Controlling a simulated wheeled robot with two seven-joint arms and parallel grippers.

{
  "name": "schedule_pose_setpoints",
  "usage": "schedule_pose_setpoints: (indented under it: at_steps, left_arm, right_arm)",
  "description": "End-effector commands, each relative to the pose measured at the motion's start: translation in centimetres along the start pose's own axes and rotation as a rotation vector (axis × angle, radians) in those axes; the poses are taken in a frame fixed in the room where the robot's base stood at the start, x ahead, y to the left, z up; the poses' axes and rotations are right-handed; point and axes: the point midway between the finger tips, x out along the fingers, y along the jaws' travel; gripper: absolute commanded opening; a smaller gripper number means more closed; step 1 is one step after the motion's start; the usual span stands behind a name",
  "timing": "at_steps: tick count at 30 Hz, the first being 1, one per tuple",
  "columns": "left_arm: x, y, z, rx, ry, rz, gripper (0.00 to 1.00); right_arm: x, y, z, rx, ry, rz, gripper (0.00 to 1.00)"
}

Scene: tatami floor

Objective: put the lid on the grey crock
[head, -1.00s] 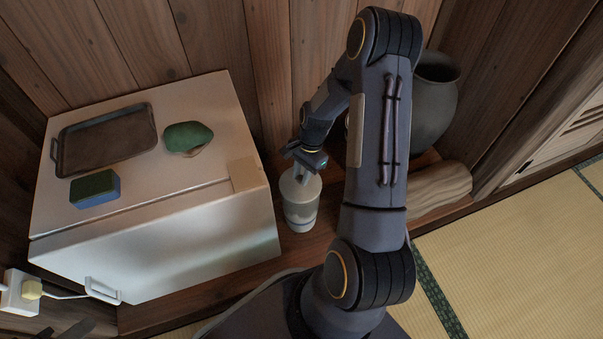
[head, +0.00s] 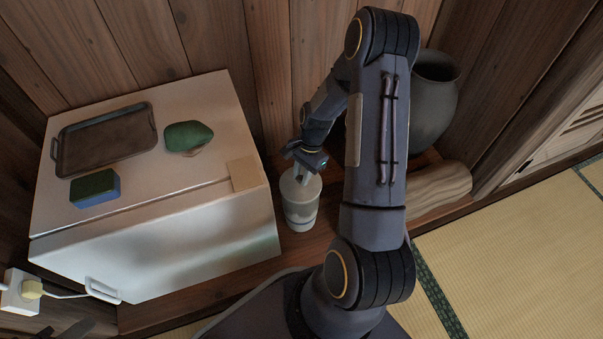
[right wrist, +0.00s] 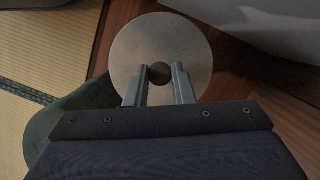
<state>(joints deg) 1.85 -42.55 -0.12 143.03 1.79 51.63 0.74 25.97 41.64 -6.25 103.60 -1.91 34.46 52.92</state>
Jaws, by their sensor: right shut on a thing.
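The pale grey crock (head: 299,214), with a darker band around it, stands upright on the wooden floor beside the white cabinet. The round, pale lid (head: 288,186) is at its mouth in the head view; I cannot tell whether it is fully seated. In the right wrist view the lid (right wrist: 135,45) is a flat disc with a dark knob (right wrist: 159,73) at its middle. My right gripper (head: 301,176) is above the crock, its fingers (right wrist: 159,78) shut on the lid's knob. The crock is hidden under the lid in the wrist view. My left gripper is out of view.
The white cabinet (head: 160,255) stands close to the left, bearing a tray (head: 105,140), a green-topped lump (head: 188,137) and a sponge (head: 95,188). A large dark pot (head: 436,100) and a log-like piece (head: 440,188) are to the right. Tatami (head: 530,250) lies clear beyond.

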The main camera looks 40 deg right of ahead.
Motion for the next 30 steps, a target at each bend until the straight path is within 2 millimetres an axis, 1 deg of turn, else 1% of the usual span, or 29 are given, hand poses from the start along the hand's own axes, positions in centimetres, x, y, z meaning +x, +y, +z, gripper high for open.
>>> schedule_pose_setpoints:
  at_steps: [11, 12, 17, 18, 23, 25, 28, 29, 30]
  left_arm:
    - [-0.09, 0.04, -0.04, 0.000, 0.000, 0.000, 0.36]
    - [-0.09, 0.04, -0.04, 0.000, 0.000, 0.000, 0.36]
    - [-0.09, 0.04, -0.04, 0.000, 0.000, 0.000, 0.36]
    - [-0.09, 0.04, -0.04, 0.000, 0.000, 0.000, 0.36]
    - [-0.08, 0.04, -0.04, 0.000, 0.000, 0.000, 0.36]
    - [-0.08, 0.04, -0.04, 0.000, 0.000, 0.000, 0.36]
    - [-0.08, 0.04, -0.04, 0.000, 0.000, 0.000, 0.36]
    - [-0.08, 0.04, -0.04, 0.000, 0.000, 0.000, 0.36]
    - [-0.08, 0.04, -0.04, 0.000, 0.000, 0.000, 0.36]
  right_arm:
    - [0.00, -0.03, 0.00, 0.000, 0.000, -0.001, 0.00]
    - [0.00, -0.03, 0.01, 0.000, 0.000, -0.001, 0.23]
    - [0.01, -0.02, 0.01, 0.000, 0.000, 0.000, 0.44]
    - [0.01, -0.02, 0.01, 0.000, 0.000, 0.000, 0.47]
    - [0.01, -0.02, 0.01, 0.000, 0.000, 0.000, 0.47]
    - [0.03, -0.01, 0.01, 0.000, 0.000, 0.000, 0.54]
    - [0.03, -0.01, 0.01, 0.000, 0.000, 0.000, 0.67]
    - [0.03, -0.01, 0.01, 0.000, 0.000, 0.000, 0.69]
    - [0.03, -0.01, 0.01, 0.000, 0.000, 0.000, 0.69]
